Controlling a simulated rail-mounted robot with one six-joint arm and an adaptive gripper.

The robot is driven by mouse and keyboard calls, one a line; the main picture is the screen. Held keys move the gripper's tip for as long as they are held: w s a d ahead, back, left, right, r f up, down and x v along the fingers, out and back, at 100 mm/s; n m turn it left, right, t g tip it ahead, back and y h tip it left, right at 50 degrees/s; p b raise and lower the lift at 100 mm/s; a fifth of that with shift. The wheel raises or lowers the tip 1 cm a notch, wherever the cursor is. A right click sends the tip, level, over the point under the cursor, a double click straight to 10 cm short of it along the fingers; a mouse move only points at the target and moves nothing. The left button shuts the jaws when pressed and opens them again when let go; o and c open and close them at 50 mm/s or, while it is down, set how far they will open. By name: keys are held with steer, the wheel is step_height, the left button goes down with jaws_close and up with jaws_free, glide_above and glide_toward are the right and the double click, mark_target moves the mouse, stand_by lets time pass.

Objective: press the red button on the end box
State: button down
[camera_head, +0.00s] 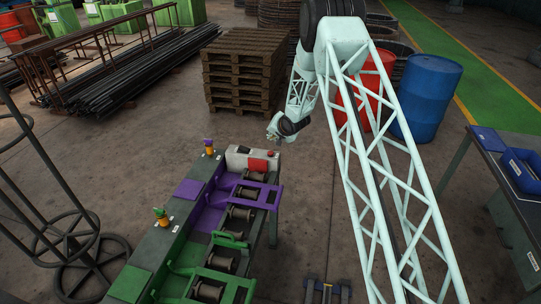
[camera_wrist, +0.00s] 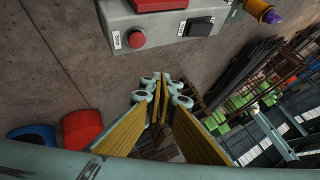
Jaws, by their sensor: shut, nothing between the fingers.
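The pale grey end box (camera_head: 233,158) stands at the far end of the long machine in the head view. Its lower part fills the top of the wrist view (camera_wrist: 165,26). The round red button (camera_wrist: 137,39) sits on the box beside a white label; in the head view it is a small reddish spot (camera_head: 271,154). My gripper (camera_head: 273,134) is just beyond the box, near its button end. In the wrist view my gripper (camera_wrist: 162,84) is shut and empty, its tips below the button in the picture and apart from it.
A black switch (camera_wrist: 200,27) and a red panel (camera_wrist: 158,4) share the box. The purple and green machine (camera_head: 190,210) with its drums runs toward the front. Stacked pallets (camera_head: 243,70), a blue barrel (camera_head: 427,95) and a red barrel (camera_head: 371,88) stand beyond. Bare floor lies around.

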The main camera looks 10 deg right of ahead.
mark_target(272, 153)
steer(key=shift+f+b, duration=1.85)
steer(key=shift+f, duration=1.4)
steer(key=shift+f+b, duration=0.5)
steer(key=shift+f, duration=0.5)
stand_by(0.5)
steer(key=shift+r, duration=0.2)
steer(key=shift+r+p, duration=0.55)
steer(key=shift+r, duration=0.25)
stand_by(0.4)
steer(key=shift+r+p, duration=1.6)
steer(key=shift+r, duration=0.9)
